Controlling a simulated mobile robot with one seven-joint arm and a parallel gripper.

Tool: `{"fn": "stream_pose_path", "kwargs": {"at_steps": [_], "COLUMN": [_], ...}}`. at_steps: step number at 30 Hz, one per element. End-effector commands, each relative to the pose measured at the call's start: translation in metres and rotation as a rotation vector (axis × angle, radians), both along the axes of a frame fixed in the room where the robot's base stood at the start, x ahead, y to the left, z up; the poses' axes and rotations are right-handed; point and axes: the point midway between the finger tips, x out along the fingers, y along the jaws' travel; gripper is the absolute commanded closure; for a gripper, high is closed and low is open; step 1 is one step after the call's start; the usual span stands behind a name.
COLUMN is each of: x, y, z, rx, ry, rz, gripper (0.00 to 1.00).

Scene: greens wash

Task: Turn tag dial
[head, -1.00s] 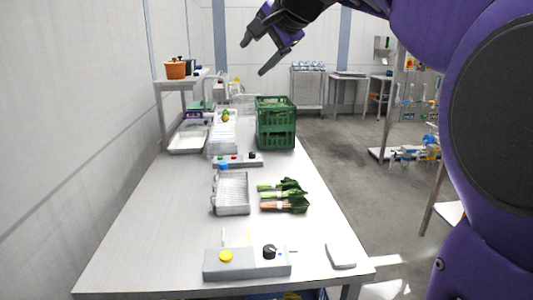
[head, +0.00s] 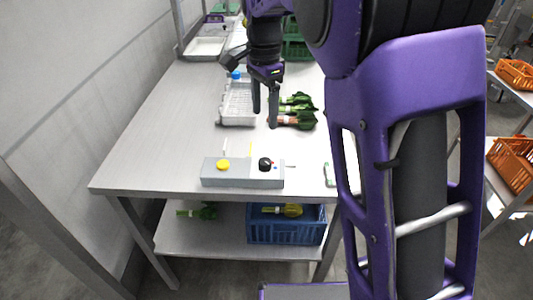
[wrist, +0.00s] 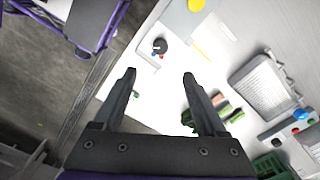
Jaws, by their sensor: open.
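The tag dial is a black knob (head: 265,163) on the right part of a grey control box (head: 213,180) near the table's front edge. A yellow button (head: 223,165) sits on the same box to its left. In the wrist view the knob (wrist: 159,46) lies ahead of the fingertips, between their lines, with small red and blue marks beside it. My gripper (head: 264,117) is open and empty. It hangs fingers down above the table, behind the box and apart from the knob. It also shows in the wrist view (wrist: 159,76).
Bunches of greens (head: 305,121) lie right of my gripper, and a wire basket (head: 238,105) stands left. A white pad-like item (head: 329,175) lies right of the box. A blue crate (head: 287,231) stands on the lower shelf. The table left of the box is clear.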

Motion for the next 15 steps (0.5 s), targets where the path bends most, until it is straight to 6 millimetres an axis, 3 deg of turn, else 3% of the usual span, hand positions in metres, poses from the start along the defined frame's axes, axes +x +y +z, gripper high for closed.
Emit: {"fn": "stream_pose_path", "kwargs": {"at_steps": [15], "x": [0.000], "y": [0.000], "z": [-0.113], "rx": [-0.001], "ry": [0.001], "rz": [0.000], "gripper": [0.26]}}
